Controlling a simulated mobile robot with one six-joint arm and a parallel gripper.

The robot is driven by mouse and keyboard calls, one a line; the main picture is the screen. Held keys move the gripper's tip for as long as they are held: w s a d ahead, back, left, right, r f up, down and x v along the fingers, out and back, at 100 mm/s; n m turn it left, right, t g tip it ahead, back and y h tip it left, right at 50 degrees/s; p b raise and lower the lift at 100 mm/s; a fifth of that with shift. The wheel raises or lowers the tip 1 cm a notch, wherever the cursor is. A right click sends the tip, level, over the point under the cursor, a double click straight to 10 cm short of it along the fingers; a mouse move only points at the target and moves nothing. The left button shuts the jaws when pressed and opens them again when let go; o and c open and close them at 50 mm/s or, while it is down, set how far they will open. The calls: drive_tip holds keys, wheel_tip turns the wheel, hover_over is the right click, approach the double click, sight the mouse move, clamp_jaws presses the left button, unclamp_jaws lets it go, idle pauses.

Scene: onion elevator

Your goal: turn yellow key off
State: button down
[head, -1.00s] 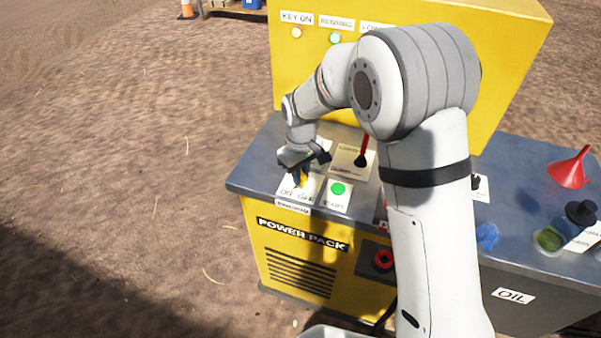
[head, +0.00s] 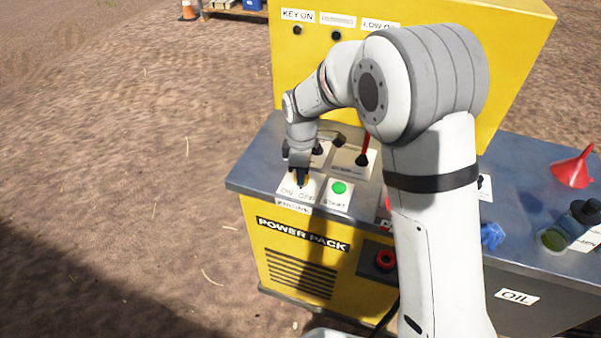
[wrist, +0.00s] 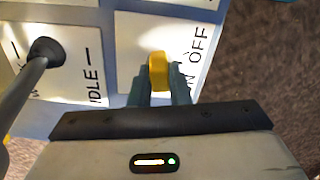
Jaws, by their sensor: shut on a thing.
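The yellow key (wrist: 158,71) stands on a white ON/OFF plate (wrist: 140,40) in the wrist view. My gripper (wrist: 160,90) is shut on the key, one dark finger on each side of it. In the head view my gripper (head: 301,178) points down at the ON/OFF plate (head: 288,187) at the front left of the power pack, and hides most of the key. The KEY ON lamp (head: 298,30) and the lamp beside it (head: 336,35) are dark.
A green START button (head: 339,188) sits right of the key plate. A red lever (head: 364,145) and a black-knobbed lever (wrist: 44,52) stand close by. A red funnel (head: 572,168) stands at the right. A yellow panel (head: 520,50) rises behind.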

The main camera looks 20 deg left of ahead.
drive_tip(key=shift+n, duration=1.9)
drive_tip(key=c, duration=1.4)
unclamp_jaws()
drive_tip(key=shift+o, duration=0.2)
wheel_tip(320, 180, up, 8)
drive_tip(key=shift+f, duration=0.1)
